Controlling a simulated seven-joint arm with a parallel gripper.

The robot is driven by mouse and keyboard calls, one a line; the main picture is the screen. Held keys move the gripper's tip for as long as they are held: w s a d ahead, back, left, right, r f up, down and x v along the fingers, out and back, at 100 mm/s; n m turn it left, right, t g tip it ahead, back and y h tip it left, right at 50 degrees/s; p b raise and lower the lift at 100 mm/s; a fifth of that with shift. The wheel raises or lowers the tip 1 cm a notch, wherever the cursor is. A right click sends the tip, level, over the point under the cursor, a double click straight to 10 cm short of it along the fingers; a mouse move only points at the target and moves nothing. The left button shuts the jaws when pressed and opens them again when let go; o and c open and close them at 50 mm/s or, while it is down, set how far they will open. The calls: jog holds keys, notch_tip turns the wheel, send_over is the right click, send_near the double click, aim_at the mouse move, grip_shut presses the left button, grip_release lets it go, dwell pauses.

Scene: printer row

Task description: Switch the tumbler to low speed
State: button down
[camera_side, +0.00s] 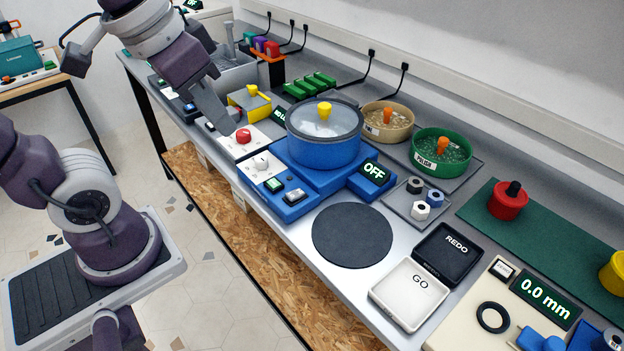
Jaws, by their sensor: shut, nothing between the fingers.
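The tumbler is a blue machine with a round blue drum (322,150) under a clear lid with a yellow knob (324,110). Its display (374,172) reads OFF. On the white part of its blue front panel is a white dial (261,162); its exact pointing is too small to read. Beside the dial are a green-faced button (275,184) and a dark rocker switch (295,196). My gripper (229,131) is shut and empty, pointing down just left of a red knob (243,135) on a white panel, behind the white dial. I cannot tell whether it touches that panel.
Right of the tumbler stand a tan bowl (387,121), a green POLISH bowl (440,152) and a small tray of hex nuts (420,198). A round black mat (352,235) and GO (410,293) and REDO (447,254) trays lie in front. A yellow-knobbed box (249,103) stands behind my gripper.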

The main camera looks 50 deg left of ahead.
jog(key=c, duration=2.1)
grip_release()
jog(key=shift+t, duration=0.6)
jog(key=s, duration=0.4)
jog(key=shift+d+f, duration=0.15)
jog(key=shift+f, duration=0.2)
jog(key=o, duration=0.4)
jog(key=shift+w+f, duration=0.15)
jog(key=shift+w, duration=0.05)
jog(key=o, duration=0.5)
jog(key=w, duration=0.2)
jog(key=w+a+f+g+y, duration=0.1)
jog(key=w, duration=0.1)
jog(key=w+a+f+g, duration=0.1)
jog(key=w, duration=0.1)
jog(key=shift+c, duration=0.2)
jog(key=g+h, duration=0.1)
jog(key=g, duration=0.3)
send_over(299, 192)
notch_tip(299, 192, down, 15)
jog(key=shift+f, duration=0.1)
notch_tip(299, 192, down, 6)
jog(key=shift+r, duration=0.1)
jog(key=shift+f, duration=0.55)
grip_shut()
